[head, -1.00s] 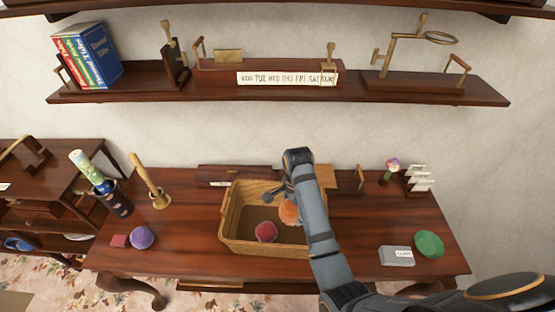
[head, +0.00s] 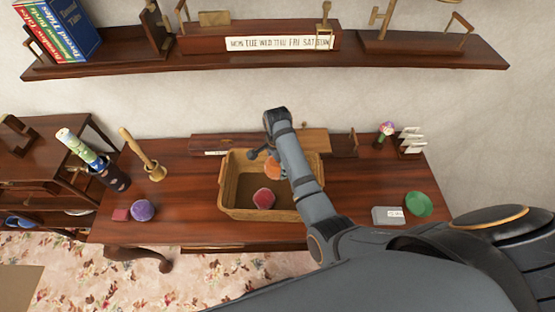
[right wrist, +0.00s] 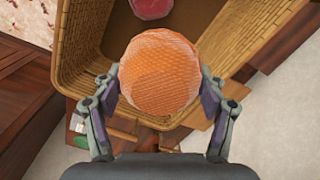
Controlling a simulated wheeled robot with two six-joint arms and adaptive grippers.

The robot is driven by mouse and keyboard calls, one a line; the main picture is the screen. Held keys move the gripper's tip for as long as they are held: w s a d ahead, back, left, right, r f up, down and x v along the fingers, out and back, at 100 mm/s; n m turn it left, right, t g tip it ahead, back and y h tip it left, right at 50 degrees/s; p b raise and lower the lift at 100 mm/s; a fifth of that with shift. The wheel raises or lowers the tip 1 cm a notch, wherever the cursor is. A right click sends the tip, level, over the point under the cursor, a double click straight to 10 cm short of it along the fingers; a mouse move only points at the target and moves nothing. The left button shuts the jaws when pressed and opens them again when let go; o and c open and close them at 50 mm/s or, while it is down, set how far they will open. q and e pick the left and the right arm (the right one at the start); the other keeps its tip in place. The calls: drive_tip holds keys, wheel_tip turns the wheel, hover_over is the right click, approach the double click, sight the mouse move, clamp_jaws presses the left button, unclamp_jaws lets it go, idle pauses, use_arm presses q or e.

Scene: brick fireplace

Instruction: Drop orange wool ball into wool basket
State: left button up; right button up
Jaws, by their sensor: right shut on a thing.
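The orange wool ball (head: 273,169) is held by my right gripper (head: 266,161) above the wool basket (head: 240,212), near its back right part in the head view. In the right wrist view the fingers are closed on both sides of the orange wool ball (right wrist: 160,72), and the woven basket (right wrist: 88,62) opens below it. A red wool ball (head: 263,198) lies inside the basket, and it also shows at the top of the right wrist view (right wrist: 151,7). My right forearm hides part of the basket's right side. My left gripper is not in view.
At right are a grey labelled box (head: 386,216) and a green ball (head: 418,204). A wall shelf (head: 240,62) hangs behind.

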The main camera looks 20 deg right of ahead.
drive_tip(key=shift+f, duration=0.15)
drive_tip(key=shift+s, duration=0.15)
drive_tip(key=o, duration=1.2)
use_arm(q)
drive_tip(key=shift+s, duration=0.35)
use_arm(e)
drive_tip(key=shift+o, duration=0.2)
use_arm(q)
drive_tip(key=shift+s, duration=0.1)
use_arm(e)
wheel_tip(320, 180, up, 8)
drive_tip(key=shift+f, duration=0.2)
drive_tip(key=shift+f, duration=0.1)
